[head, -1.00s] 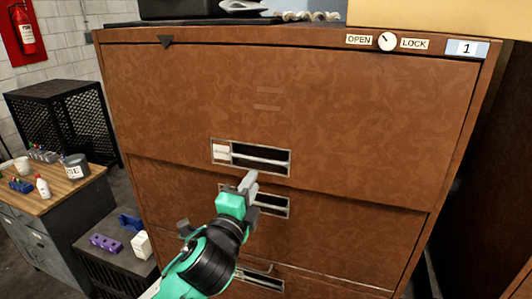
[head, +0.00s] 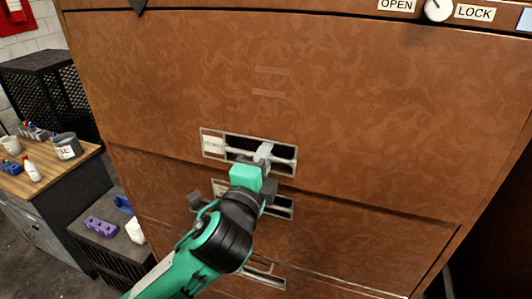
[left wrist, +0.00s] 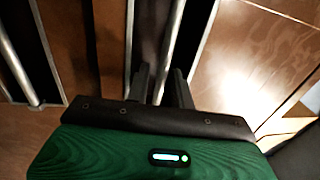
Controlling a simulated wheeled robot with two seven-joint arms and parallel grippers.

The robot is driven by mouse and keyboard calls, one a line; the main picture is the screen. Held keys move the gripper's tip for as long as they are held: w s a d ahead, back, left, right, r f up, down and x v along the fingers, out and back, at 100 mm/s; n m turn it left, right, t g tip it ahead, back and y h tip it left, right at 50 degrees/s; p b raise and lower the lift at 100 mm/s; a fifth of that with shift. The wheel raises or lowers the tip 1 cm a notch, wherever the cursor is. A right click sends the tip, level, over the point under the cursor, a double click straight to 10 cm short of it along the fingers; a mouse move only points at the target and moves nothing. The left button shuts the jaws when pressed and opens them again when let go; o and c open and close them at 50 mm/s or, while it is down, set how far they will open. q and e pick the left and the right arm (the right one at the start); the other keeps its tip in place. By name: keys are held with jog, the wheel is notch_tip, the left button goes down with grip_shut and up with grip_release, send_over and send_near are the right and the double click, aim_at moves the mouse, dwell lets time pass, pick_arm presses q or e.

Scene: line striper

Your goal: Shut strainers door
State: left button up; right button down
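The brown cabinet's large top door (head: 330,85) shows in the head view. It has a recessed handle (head: 278,158) with a small label (head: 213,145) too small to read, so I cannot tell whether it is the strainers door. My left gripper (head: 264,152) reaches up from below, its fingertips at this handle's bar. In the left wrist view its two dark fingers (left wrist: 160,82) stand apart, with a thin metal bar (left wrist: 172,45) showing between them. Contact with the bar is unclear. My right gripper is not in view.
Lower fronts (head: 340,230) with similar handles lie below, partly hidden by my left arm. An OPEN/LOCK dial (head: 438,10) is at the upper right. A workbench (head: 45,175) with small items and a black mesh cabinet (head: 45,85) stand at left.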

pick_arm(q)
grip_shut()
jog(key=shift+w+d+f+b, duration=0.2)
jog(key=shift+w+b, duration=0.25)
jog(key=shift+b, duration=0.3)
jog(key=shift+w+t+b, duration=0.3)
jog(key=shift+b, duration=0.05)
jog(key=shift+w+r, duration=0.1)
jog(key=shift+r, duration=0.15)
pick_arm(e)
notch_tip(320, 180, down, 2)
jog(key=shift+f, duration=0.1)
pick_arm(q)
grip_release()
jog(key=shift+w+d, duration=0.15)
